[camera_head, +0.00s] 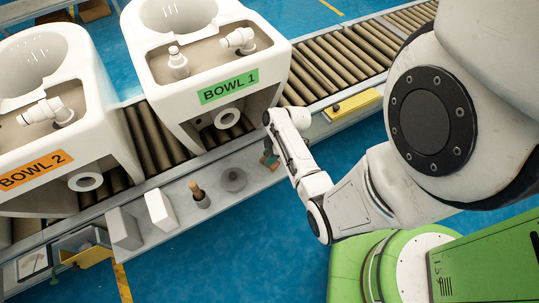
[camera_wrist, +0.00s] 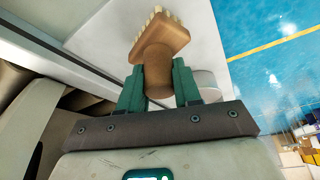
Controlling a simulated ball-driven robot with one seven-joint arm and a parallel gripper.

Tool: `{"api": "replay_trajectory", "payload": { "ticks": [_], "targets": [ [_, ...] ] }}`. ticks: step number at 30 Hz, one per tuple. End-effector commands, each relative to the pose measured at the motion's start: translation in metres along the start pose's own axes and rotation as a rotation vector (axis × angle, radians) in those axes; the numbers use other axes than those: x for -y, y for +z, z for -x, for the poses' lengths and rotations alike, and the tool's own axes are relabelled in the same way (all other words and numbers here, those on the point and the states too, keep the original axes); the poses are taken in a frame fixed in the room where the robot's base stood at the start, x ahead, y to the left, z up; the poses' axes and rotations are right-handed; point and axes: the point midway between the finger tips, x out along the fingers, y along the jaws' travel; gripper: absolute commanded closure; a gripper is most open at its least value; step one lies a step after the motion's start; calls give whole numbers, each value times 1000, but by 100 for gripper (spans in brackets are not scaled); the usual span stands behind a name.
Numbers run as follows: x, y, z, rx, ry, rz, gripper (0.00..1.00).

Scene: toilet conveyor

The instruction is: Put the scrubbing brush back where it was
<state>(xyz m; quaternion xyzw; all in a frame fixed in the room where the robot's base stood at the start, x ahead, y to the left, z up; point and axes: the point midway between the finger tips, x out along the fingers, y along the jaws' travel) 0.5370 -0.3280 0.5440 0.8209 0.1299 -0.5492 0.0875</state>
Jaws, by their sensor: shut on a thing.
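The scrubbing brush (camera_wrist: 161,48) has a brown wooden body and pale bristles at its far end. My gripper (camera_wrist: 158,78) is shut on it, with one green finger on each side. In the head view my gripper (camera_head: 269,157) is over the right part of the grey ledge in front of BOWL 1, and the brush is small and mostly hidden there. A dark cup (camera_head: 203,201) with a brown wooden-handled thing (camera_head: 196,189) in it stands on the ledge to the left.
A round grey object (camera_head: 233,179) sits on the ledge (camera_head: 178,229) between the cup and my gripper. Two pale blocks (camera_head: 123,229) (camera_head: 160,211) stand further left. BOWL 1 (camera_head: 208,75) and BOWL 2 (camera_head: 58,110) stand on the roller conveyor (camera_head: 325,60) behind.

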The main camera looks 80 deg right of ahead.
Motion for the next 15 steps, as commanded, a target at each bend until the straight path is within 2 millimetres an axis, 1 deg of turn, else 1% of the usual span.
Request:
{"api": "replay_trajectory", "payload": {
  "ticks": [1, 6, 9, 15],
  "targets": [
    [0, 0, -1, 0, 0, 0, 65],
    [0, 0, -1, 0, 0, 0, 49],
    [0, 0, -1, 0, 0, 0, 42],
    [0, 0, 0, 0, 0, 0, 42]
  ]
}}
